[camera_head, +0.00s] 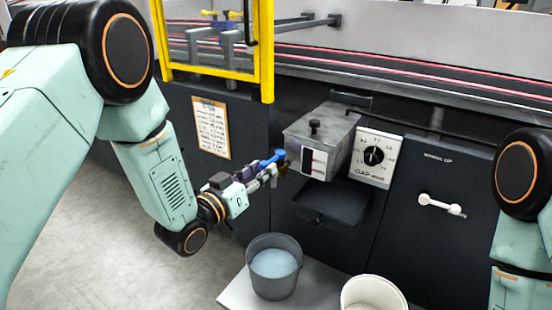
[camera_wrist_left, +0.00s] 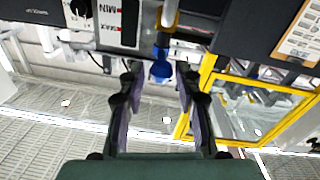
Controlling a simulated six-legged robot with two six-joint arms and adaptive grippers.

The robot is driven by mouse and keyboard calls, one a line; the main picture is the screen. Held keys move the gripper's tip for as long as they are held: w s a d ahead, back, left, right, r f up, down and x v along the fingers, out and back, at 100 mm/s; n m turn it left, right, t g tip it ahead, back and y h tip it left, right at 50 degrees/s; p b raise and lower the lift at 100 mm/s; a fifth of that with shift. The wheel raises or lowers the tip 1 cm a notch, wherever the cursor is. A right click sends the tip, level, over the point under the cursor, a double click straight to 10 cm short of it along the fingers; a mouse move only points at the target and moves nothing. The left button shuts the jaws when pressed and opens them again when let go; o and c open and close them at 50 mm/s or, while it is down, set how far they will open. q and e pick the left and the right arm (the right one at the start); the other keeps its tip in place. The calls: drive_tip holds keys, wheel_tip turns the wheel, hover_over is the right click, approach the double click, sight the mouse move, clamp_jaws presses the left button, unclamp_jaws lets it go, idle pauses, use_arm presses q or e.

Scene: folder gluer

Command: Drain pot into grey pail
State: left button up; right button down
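The pot (camera_head: 318,138) is a grey metal box with a black knob on its lid and a gauge window on its front. A blue valve handle (camera_head: 272,158) shows at its left side; in the left wrist view the blue part (camera_wrist_left: 161,70) sits at the end of a brass-coloured pipe. My left gripper (camera_head: 274,173) is at this handle. In the wrist view its fingers (camera_wrist_left: 159,76) are apart, on either side of the blue part, with gaps visible. The grey pail (camera_head: 251,258) stands below, with a pale blue surface inside. My right gripper is out of view.
A white pail (camera_head: 347,296) stands right of the grey one on a light platform (camera_head: 236,294). A black tray (camera_head: 333,203) juts out under the pot. A dial panel (camera_head: 374,158) and a white crank (camera_head: 440,204) are to the right. A yellow frame (camera_head: 266,60) rises behind my left gripper.

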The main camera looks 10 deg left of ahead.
sight(278, 157)
use_arm(q)
drive_tip(key=b+x, duration=0.1)
drive_tip(key=x, duration=0.7)
drive_tip(key=shift+f+b, duration=0.1)
drive_tip(key=shift+b, duration=0.25)
drive_tip(key=shift+c, duration=0.5)
drive_tip(key=shift+a, duration=0.1)
clamp_jaws()
